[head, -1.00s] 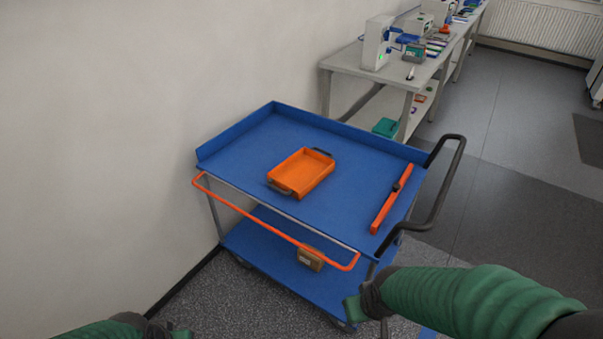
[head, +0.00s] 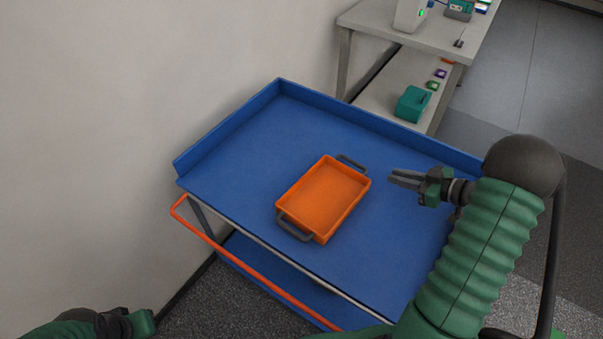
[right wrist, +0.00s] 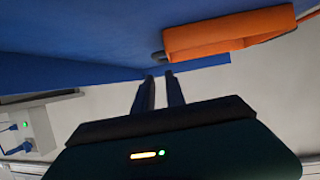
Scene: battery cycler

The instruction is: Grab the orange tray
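The orange tray (head: 323,198) lies on the blue top of the cart (head: 250,143). It is shallow and empty, with a dark handle at its near end and another at its far end. My right gripper (head: 392,180) is above the cart top, to the right of the tray and apart from it. Its fingers point left, toward the far handle side. In the right wrist view its two fingers (right wrist: 160,77) stand apart with nothing between them, and the tray (right wrist: 230,35) shows beyond them. My left gripper (head: 150,322) is at the bottom left, away from the cart; its fingers are not clear.
The cart has a raised back rim and an orange rail (head: 250,267) along its front. A wall (head: 90,120) stands close on the left. A grey bench (head: 440,40) with devices is behind, with a teal box (head: 412,104) on its lower shelf.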

